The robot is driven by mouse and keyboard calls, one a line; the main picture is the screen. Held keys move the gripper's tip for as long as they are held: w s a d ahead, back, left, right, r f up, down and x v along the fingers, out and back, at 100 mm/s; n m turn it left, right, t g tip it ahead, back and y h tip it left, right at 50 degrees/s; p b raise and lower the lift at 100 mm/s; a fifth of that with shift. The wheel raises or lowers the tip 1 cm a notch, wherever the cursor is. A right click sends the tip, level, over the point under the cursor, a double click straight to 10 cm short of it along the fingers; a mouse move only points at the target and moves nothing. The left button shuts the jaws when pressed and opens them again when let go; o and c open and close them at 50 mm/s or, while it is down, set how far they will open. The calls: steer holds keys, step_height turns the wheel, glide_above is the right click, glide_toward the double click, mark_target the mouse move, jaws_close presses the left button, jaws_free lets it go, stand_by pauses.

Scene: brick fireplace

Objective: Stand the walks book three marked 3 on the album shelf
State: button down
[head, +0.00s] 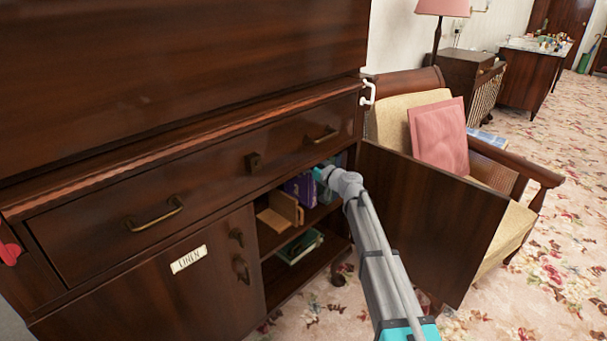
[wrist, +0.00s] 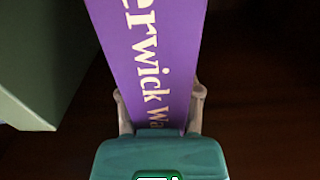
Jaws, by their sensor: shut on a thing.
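A purple book (wrist: 178,45) with pale lettering, part of it reading "erwick Wa", fills the middle of the wrist view. My gripper (wrist: 160,108) is shut on it, one finger on each side. No number 3 shows on the visible part. In the head view the purple book (head: 299,190) is inside the open cabinet, at the upper shelf (head: 271,243), and my gripper (head: 319,174) reaches in from the right. I cannot tell whether the book touches the shelf. A tan wooden bookend or block (head: 284,210) is just left of it.
A green object (wrist: 45,60) stands close left of the book in the wrist view. Green books (head: 300,246) lie on the lower shelf. The open cabinet door (head: 430,215) is right of my arm. A drawer (head: 200,185) is above. An armchair (head: 405,105) stands behind the door.

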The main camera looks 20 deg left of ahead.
mark_target(305, 173)
steer(key=shift+a, duration=0.1)
stand_by(0.3)
steer(key=shift+f+b, duration=1.75)
steer(key=shift+b, duration=0.05)
steer(key=shift+f, duration=0.1)
steer(key=shift+c, duration=1.4)
jaws_free()
steer(key=v, duration=1.2)
